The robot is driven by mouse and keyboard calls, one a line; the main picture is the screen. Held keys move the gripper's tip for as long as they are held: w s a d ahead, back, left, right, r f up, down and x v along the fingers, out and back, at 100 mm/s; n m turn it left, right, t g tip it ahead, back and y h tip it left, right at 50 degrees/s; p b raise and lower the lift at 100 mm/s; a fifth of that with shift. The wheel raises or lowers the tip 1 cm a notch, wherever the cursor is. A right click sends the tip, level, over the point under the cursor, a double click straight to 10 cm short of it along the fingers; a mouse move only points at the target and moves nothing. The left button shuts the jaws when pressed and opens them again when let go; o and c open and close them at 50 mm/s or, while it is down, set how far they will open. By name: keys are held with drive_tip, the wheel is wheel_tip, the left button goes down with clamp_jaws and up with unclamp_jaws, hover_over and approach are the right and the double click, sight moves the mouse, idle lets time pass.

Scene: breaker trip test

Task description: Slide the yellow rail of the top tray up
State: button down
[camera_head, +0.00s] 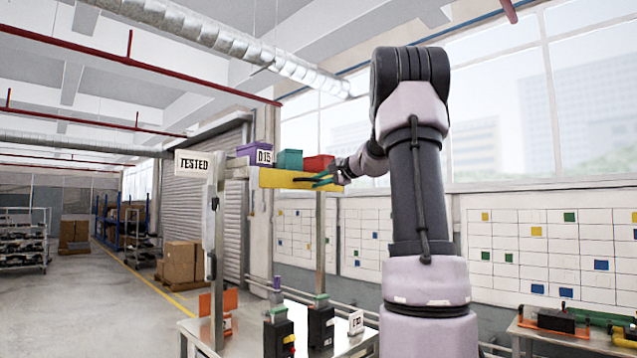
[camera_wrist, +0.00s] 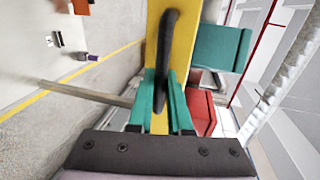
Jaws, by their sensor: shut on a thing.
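The yellow rail (camera_head: 285,178) runs level along the front of the top tray in the head view, and passes behind my fingers in the wrist view (camera_wrist: 155,35). A dark curved handle (camera_wrist: 166,55) stands on the rail. My gripper (camera_head: 320,181), with green fingers, is at the rail's right part. In the wrist view my gripper (camera_wrist: 163,80) has one finger on each side of the handle and is shut on it. The exact contact is partly hidden by the handle and fingers.
On the top tray stand a purple bin (camera_head: 256,152), a green bin (camera_head: 289,160) and a red bin (camera_head: 318,162). A "TESTED" sign (camera_head: 194,163) is at left. Posts rise from the bench (camera_head: 202,336), which holds dark breaker units (camera_head: 278,335).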

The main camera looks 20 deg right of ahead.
idle(0.4)
wheel_tip(320, 180, up, 6)
drive_tip(key=shift+f, duration=0.2)
drive_tip(key=c, duration=0.8)
unclamp_jaws()
drive_tip(key=shift+s, duration=0.1)
drive_tip(key=shift+c, duration=0.2)
drive_tip(key=shift+s+d, duration=0.15)
drive_tip(key=v, duration=1)
drive_tip(key=shift+s, duration=0.15)
